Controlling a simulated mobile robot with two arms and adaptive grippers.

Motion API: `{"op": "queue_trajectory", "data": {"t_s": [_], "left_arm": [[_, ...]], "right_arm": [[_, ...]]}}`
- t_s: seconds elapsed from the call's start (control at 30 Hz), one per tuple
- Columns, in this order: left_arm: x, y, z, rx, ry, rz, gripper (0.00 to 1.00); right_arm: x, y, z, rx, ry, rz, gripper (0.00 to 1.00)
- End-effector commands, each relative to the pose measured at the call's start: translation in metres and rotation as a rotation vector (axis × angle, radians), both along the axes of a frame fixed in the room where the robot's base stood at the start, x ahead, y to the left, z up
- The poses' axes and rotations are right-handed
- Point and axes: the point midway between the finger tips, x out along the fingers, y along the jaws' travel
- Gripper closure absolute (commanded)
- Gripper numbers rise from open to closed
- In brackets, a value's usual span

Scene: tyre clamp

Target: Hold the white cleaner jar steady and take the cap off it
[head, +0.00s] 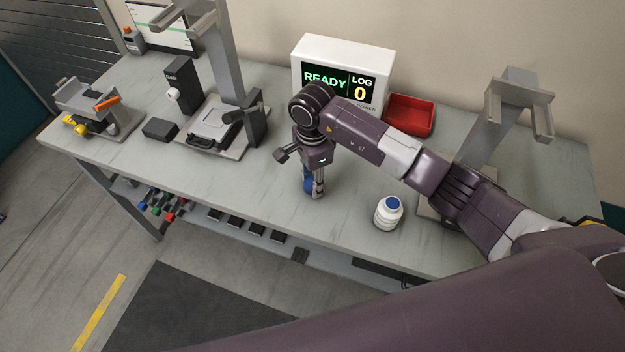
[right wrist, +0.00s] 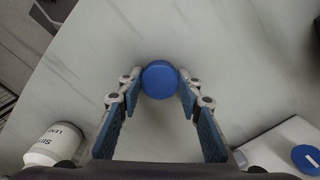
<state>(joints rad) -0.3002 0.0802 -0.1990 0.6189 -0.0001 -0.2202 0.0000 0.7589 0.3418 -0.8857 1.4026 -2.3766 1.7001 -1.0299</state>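The white cleaner jar (head: 386,216) stands upright near the table's front edge, with a round blue top on it. I cannot tell whether that top is a cap. Part of the jar (right wrist: 48,146), with dark lettering, shows at lower left in the right wrist view. My right gripper (head: 314,194) points down at the table, to the left of the jar and apart from it. Its fingertips (right wrist: 161,82) press on both sides of a round blue piece (right wrist: 160,78), which looks like a cap. My left gripper is not in view.
A white display (head: 342,72) reading READY and LOG 0 stands behind, beside a red tray (head: 409,115). Grey stands (head: 225,60) rise left and right (head: 487,120). A black box (head: 160,129) sits at left. The table front between gripper and jar is clear.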

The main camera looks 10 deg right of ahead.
Motion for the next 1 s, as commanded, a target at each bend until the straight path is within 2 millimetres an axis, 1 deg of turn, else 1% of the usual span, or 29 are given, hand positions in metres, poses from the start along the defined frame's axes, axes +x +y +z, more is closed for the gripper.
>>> {"op": "queue_trajectory", "data": {"t_s": [0.03,0.13,0.17,0.4,0.53,0.57,0.67,0.9,1.0], "left_arm": [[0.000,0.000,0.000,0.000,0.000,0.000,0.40],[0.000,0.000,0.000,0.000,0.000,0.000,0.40],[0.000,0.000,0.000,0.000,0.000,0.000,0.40],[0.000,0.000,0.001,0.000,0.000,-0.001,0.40],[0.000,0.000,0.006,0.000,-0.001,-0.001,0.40],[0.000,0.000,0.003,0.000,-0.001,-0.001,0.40],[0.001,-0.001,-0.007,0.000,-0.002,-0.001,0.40],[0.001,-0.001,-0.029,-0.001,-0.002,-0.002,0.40],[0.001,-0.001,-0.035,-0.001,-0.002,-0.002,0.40]], "right_arm": [[0.000,0.000,0.000,0.000,0.000,0.000,0.62],[0.000,0.000,0.000,0.000,0.000,0.000,0.51],[0.000,0.000,0.000,0.000,0.000,0.000,0.50],[0.000,0.000,0.000,0.000,0.001,0.000,0.50],[0.000,0.000,0.005,0.000,0.001,0.000,0.50],[0.001,0.000,0.006,-0.001,-0.002,0.001,0.50],[0.002,0.000,0.021,-0.001,-0.006,0.002,0.50],[0.002,0.000,0.075,-0.002,-0.006,0.003,0.50],[0.001,0.000,0.093,-0.001,-0.005,0.001,0.50]]}}
